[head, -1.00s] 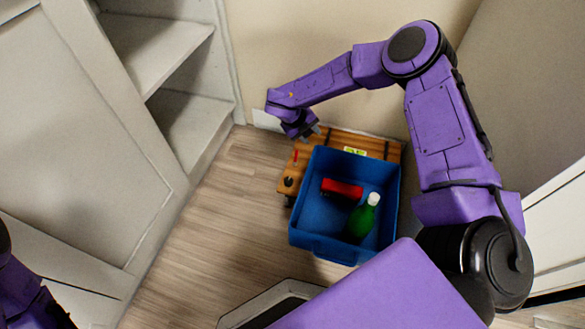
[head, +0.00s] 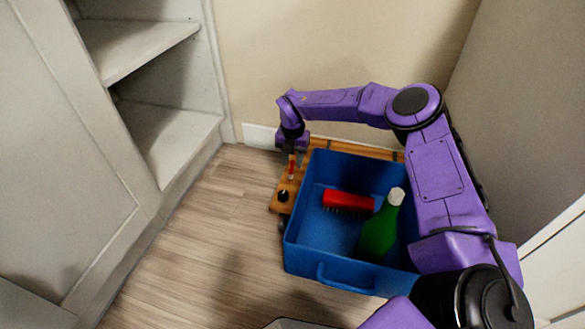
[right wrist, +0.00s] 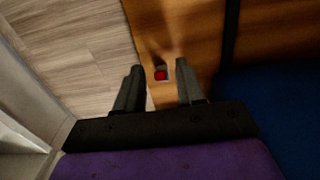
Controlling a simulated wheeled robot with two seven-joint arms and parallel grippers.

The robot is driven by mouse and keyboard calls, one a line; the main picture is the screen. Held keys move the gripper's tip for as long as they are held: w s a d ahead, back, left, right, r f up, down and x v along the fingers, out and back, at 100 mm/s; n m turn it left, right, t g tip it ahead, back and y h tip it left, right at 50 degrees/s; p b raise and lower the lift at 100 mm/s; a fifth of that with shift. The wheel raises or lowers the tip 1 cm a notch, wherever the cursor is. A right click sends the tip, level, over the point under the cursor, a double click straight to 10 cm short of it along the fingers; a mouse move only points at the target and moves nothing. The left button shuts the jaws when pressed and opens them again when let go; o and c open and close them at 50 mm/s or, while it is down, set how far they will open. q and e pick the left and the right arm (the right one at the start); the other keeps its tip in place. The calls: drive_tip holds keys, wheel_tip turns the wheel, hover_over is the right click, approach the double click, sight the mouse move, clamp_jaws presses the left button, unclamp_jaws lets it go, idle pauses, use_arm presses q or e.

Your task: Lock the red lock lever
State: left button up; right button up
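The red lock lever (head: 292,169) stands up from the left part of the wooden board (head: 283,200), beside the blue bin. My right gripper (head: 295,157) is above the lever and points down. In the right wrist view, my right gripper (right wrist: 159,69) has its fingers apart, with the red top of the lever (right wrist: 161,75) in the gap between them. The lever appears end-on there, and no contact with the fingers shows. My left gripper is out of view.
A blue bin (head: 310,262) rests on the board and holds a red brush (head: 348,202) and a green bottle (head: 379,232). A black knob (head: 283,195) sits on the board near the lever. White shelving (head: 150,40) stands at left, a wall behind. The floor at left is clear.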

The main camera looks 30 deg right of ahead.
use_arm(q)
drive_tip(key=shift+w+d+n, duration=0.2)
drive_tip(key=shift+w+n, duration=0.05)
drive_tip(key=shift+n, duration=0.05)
use_arm(e)
drive_tip(key=shift+f, duration=0.4)
clamp_jaws()
